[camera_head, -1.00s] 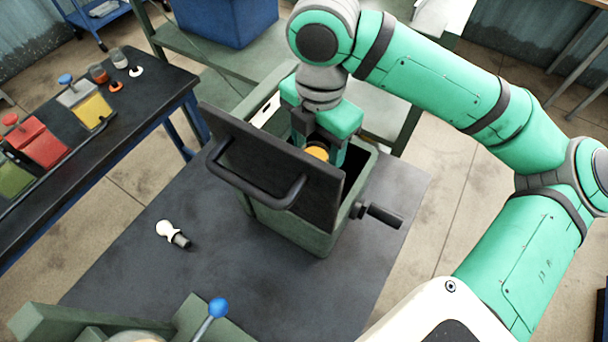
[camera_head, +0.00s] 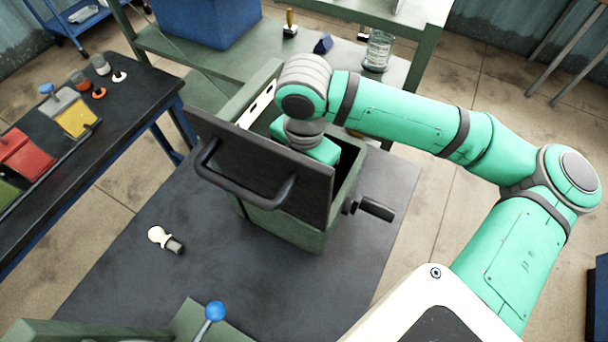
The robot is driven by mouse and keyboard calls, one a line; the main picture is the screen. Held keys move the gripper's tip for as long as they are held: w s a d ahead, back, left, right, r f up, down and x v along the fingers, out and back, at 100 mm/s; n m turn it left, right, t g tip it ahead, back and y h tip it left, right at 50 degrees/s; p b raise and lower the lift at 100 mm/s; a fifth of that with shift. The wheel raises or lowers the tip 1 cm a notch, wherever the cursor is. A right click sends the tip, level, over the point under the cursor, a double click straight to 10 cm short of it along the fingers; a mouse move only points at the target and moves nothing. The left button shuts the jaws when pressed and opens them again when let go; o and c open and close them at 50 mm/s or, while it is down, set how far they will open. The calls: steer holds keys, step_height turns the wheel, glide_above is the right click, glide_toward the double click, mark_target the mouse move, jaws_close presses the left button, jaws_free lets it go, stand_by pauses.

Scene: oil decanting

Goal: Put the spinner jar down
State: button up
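My gripper (camera_head: 322,152) is lowered into a green box-shaped spinner (camera_head: 290,228), behind its raised dark lid (camera_head: 262,165). Only the teal upper part of the gripper shows. Its fingers are hidden by the lid and the box wall. The jar is hidden too, so I cannot tell whether it is still gripped or what it rests on. The spinner stands on a dark table (camera_head: 125,262) and has a crank handle (camera_head: 374,208) on its right side.
A white-and-black knobbed piece (camera_head: 165,240) lies on the table left of the spinner. A blue-knobbed lever (camera_head: 215,311) stands at the front. A bench (camera_head: 150,90) with coloured containers is at left. A clear glass jar (camera_head: 378,52) stands on the green shelf behind.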

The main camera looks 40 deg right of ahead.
steer(key=shift+f, duration=0.25)
steer(key=o, duration=1.1)
steer(key=shift+s, duration=0.1)
steer(key=shift+r, duration=0.1)
step_height(320, 180, up, 12)
steer(key=shift+r, duration=0.15)
